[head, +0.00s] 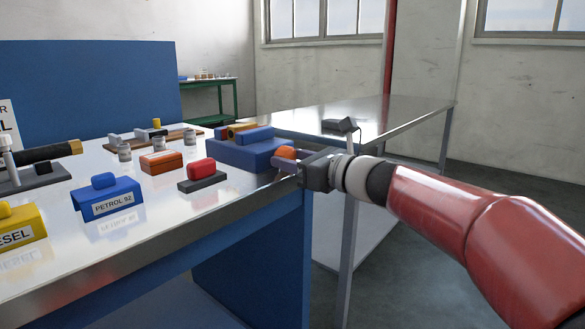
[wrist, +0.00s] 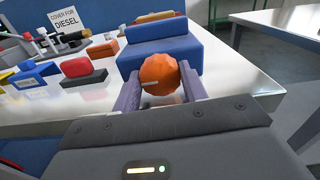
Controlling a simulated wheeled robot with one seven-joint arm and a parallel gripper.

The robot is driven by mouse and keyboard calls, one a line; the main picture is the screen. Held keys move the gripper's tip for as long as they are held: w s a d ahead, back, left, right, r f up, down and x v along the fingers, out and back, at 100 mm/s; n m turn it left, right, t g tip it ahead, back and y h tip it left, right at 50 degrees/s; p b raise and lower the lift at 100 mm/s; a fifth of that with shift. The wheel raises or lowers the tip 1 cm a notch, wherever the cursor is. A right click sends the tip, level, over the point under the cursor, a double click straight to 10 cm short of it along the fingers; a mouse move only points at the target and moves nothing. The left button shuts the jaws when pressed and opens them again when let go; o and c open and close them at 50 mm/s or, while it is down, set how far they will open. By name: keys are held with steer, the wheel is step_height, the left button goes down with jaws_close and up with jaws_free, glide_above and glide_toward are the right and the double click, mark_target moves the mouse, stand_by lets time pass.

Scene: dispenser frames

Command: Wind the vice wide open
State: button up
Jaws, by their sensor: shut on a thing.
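The blue vice (head: 246,148) stands at the right end of the metal-topped bench, and its block also shows at the top of the wrist view (wrist: 165,45). An orange round knob (wrist: 160,75) is on the vice's near side; it also shows in the head view (head: 286,153). My gripper (head: 282,161) reaches in from the right and is shut on the orange knob, with one finger on each side of it in the wrist view (wrist: 160,92). The gap between the jaws is hard to make out.
A red-topped dark block (head: 202,175), an orange block (head: 161,162) and a blue cover marked PETROL 92 (head: 107,197) stand left of the vice. A yellow DIESEL cover (head: 18,226) is at the far left. A second metal table (head: 375,118) stands behind.

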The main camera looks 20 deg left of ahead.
steer(key=o, duration=1)
steer(key=shift+c, duration=0.2)
steer(key=v, duration=0.7)
steer(key=shift+d+b, duration=0.35)
steer(key=shift+d, duration=0.05)
steer(key=shift+s, duration=0.15)
